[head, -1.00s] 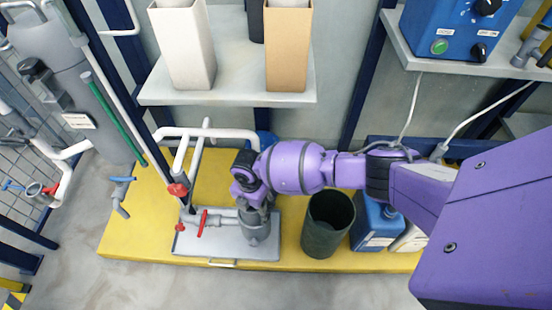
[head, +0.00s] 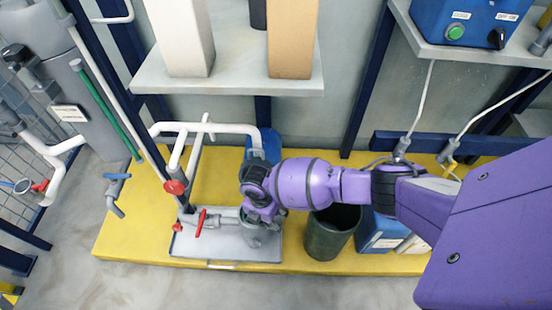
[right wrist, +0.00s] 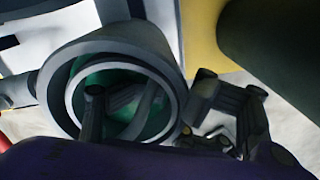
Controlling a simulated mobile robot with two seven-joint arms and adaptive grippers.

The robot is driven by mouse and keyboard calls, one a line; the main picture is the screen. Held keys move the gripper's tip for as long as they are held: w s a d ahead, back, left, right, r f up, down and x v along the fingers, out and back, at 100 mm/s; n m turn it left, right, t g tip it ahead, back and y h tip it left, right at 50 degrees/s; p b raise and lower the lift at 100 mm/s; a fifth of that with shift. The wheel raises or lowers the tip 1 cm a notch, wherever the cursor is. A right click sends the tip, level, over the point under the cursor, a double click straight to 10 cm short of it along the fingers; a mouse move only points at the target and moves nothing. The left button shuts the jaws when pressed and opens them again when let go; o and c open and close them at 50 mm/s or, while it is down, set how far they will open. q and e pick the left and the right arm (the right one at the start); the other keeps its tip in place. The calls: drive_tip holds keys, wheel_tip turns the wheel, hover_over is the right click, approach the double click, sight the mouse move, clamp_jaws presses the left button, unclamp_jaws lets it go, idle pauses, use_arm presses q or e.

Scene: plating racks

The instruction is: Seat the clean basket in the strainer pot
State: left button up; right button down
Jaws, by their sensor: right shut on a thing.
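The grey strainer pot (head: 250,241) stands on the pale tray at the end of the pipework. In the right wrist view the round pot (right wrist: 150,42) is seen from above. Green, taken to be the clean basket (right wrist: 160,119), shows inside its rings; whether it is fully seated I cannot tell. My right gripper (head: 262,217) is right over the pot mouth. In the wrist view one finger of the gripper (right wrist: 150,110) is over the opening and the other is beside the pot on the right. It is shut on what seems to be the basket; the contact is partly hidden. My left gripper is out of view.
Valves with red handles (head: 176,187) and white pipes (head: 170,127) stand left of the pot. A dark open bin (head: 329,237) and a blue canister (head: 378,232) stand to the right. A shelf (head: 230,82) overhangs behind.

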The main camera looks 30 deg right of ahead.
drive_tip(key=shift+t+y, duration=0.3)
drive_tip(key=shift+t, duration=0.1)
drive_tip(key=w+a, duration=0.1)
drive_tip(key=w+a+r, duration=0.1)
drive_tip(key=w+r, duration=0.1)
drive_tip(key=shift+w+a, duration=0.25)
drive_tip(key=shift+a, duration=0.15)
drive_tip(key=shift+c, duration=1.9)
unclamp_jaws()
drive_tip(key=shift+a, duration=0.1)
drive_tip(key=shift+g, duration=0.3)
drive_tip(key=r, duration=0.6)
drive_tip(key=s+d+r, duration=0.1)
drive_tip(key=r, duration=0.2)
drive_tip(key=shift+d+r, duration=0.1)
drive_tip(key=shift+r, duration=0.2)
drive_tip(key=shift+s+d+r, duration=0.15)
drive_tip(key=shift+s+r, duration=0.05)
drive_tip(key=shift+r, duration=0.3)
drive_tip(key=shift+s+d, duration=0.1)
drive_tip(key=shift+s, duration=0.1)
